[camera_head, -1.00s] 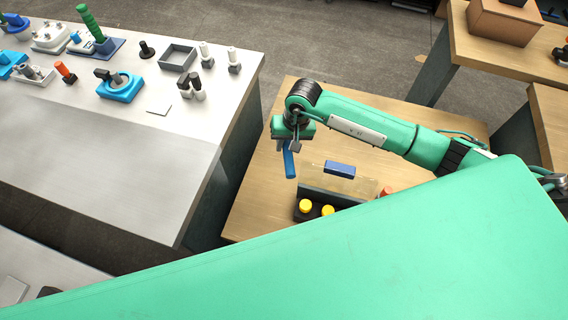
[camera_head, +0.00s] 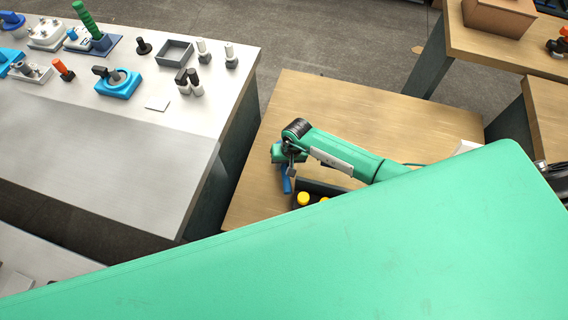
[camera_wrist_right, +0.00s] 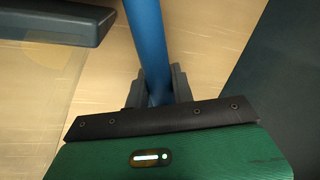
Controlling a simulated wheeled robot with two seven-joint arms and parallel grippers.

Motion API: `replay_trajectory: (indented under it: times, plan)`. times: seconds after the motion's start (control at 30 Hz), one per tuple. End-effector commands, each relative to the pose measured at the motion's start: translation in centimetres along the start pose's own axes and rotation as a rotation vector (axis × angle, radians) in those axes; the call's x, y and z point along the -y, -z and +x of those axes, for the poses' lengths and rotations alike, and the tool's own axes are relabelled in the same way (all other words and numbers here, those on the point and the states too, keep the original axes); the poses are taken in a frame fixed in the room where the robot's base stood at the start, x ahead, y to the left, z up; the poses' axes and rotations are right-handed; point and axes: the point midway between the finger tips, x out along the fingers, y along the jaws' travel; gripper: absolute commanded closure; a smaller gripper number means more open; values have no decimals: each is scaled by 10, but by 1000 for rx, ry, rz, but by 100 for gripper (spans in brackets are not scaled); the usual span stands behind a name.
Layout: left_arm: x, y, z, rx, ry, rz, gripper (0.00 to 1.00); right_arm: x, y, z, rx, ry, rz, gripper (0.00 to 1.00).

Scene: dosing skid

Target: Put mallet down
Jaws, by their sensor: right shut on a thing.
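The mallet shows as a blue handle (camera_head: 286,184) hanging below my right gripper (camera_head: 288,170) in the head view, over the wooden table (camera_head: 350,105). In the right wrist view the blue handle (camera_wrist_right: 146,45) runs up between the dark fingers of my right gripper (camera_wrist_right: 157,88), which is shut on it. The mallet's head cannot be made out, and I cannot tell whether the mallet touches the table. My left gripper is not in view.
A dark rack (camera_head: 318,187) with yellow-capped items (camera_head: 303,199) is close to the right of the handle, partly hidden by my green body. A grey bench (camera_head: 120,150) with several fixtures is at left. The table's far part is bare.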

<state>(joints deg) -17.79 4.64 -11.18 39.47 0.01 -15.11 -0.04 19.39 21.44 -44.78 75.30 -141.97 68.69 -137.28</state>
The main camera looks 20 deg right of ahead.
Motion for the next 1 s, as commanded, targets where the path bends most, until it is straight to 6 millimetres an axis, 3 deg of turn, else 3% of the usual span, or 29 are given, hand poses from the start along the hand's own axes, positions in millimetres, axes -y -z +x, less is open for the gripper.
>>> replay_trajectory:
  times: [0.4, 0.43, 0.53, 0.83, 1.0]
  plan:
    - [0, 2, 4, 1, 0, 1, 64, 0, 1, 3, -3, 2, 0, 100]
    - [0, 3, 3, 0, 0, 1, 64, 0, 1, 3, -2, 1, 0, 72]
    - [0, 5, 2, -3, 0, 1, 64, 0, 1, 3, -1, 1, 0, 54]
    - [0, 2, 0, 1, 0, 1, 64, 0, 0, 2, -1, 1, 0, 54]
    - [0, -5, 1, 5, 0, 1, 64, 0, 2, -9, -4, 1, -1, 54]
